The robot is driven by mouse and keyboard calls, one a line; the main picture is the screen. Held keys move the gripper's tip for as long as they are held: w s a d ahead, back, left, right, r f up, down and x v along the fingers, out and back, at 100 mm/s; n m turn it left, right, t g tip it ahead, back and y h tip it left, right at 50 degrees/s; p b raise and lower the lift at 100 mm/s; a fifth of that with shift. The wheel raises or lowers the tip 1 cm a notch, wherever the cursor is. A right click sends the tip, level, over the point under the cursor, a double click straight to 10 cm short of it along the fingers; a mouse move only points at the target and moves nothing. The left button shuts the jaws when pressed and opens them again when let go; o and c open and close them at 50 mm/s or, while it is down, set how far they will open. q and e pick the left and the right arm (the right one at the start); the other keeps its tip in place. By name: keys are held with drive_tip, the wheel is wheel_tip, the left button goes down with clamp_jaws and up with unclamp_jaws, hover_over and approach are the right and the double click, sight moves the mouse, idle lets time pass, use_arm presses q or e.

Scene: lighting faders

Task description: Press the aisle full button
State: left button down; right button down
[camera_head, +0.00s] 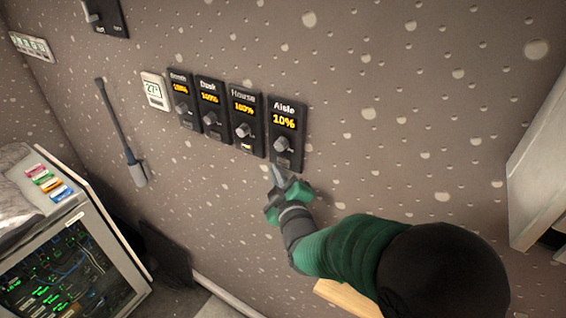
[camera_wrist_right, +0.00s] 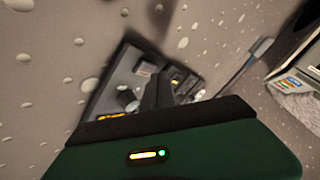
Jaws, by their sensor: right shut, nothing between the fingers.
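The Aisle panel (camera_head: 286,131) is the rightmost of a row of black fader panels on the wall. Its display reads 10%, with a grey knob (camera_head: 281,144) below it and a small button (camera_head: 283,162) near its lower edge. My right gripper (camera_head: 275,172) is shut and empty, its tips just below the button in the head view; I cannot tell whether they touch the panel. In the right wrist view the dark fingers (camera_wrist_right: 157,92) point at the panels, with a knob (camera_wrist_right: 127,99) to their left. My left gripper is not in view.
The House panel (camera_head: 244,119) and two more panels stand left of Aisle, then a white thermostat (camera_head: 155,91). A dark rod (camera_head: 120,125) hangs further left. A rack (camera_head: 70,262) with green lights stands at lower left, a pale shelf (camera_head: 540,165) at right.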

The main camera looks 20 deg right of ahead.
drive_tip(key=shift+a, duration=0.1)
drive_tip(key=shift+w+d+r, duration=0.1)
drive_tip(key=shift+w+d, duration=0.1)
drive_tip(key=shift+d, duration=0.1)
drive_tip(key=shift+w+d+b, duration=0.2)
drive_tip(key=shift+d+b, duration=0.1)
drive_tip(key=shift+d, duration=0.05)
idle(0.7)
drive_tip(key=shift+a, duration=0.1)
drive_tip(key=shift+s+a, duration=0.45)
drive_tip(key=shift+a, duration=0.05)
drive_tip(key=shift+a, duration=0.1)
drive_tip(key=shift+s+a+p, duration=0.25)
drive_tip(key=shift+s+a, duration=0.55)
drive_tip(key=shift+a, duration=0.15)
drive_tip(key=shift+s+a+p, duration=0.25)
drive_tip(key=shift+s+a, duration=0.5)
drive_tip(key=shift+a, duration=0.2)
